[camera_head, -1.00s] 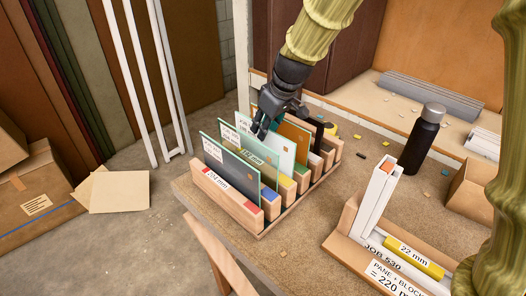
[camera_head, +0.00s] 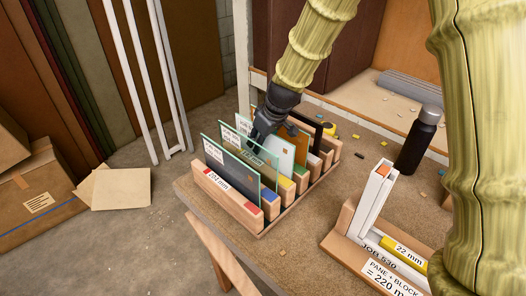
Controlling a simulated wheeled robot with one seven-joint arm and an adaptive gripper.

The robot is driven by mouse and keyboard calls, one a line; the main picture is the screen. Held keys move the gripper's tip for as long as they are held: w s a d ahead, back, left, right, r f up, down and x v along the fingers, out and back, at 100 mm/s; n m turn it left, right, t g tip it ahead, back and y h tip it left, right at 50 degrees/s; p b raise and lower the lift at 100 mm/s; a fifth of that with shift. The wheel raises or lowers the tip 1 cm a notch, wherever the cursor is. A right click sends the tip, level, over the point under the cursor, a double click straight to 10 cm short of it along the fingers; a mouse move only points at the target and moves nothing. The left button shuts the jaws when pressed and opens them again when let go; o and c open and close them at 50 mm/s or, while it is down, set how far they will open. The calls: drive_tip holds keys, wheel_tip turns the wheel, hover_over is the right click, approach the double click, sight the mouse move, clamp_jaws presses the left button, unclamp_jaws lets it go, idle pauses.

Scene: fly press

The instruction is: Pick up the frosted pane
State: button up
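A wooden rack (camera_head: 228,205) on the workbench holds several upright panes in a row of slots. The frosted pane (camera_head: 283,157) looks pale and whitish and stands in the rack, partly covered by a clear greenish pane (camera_head: 262,170) and by my gripper. A dark grey pane (camera_head: 228,178) with a label stands at the front. An orange-brown pane (camera_head: 302,143) stands behind the frosted one. My gripper (camera_head: 257,136) points down at the top edges of the clear and frosted panes. Its finger gap is too small to judge, and I cannot tell whether it touches glass.
A dark bottle (camera_head: 417,142) stands at the right. A wooden holder (camera_head: 345,240) with white strips and a yellow 22 mm block (camera_head: 405,250) is at the front right. Small coloured chips lie on the bench. The bench's left edge is close to the rack.

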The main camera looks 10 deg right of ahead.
drive_tip(key=shift+f, duration=0.15)
drive_tip(key=shift+c, duration=0.4)
clamp_jaws()
drive_tip(key=shift+w, duration=0.1)
wheel_tip(320, 180, up, 10)
drive_tip(key=shift+f+b, duration=0.25)
drive_tip(key=shift+b, duration=1)
wheel_tip(320, 180, up, 16)
drive_tip(key=p, duration=1.1)
drive_tip(key=shift+r+p, duration=0.2)
drive_tip(key=shift+p, duration=0.15)
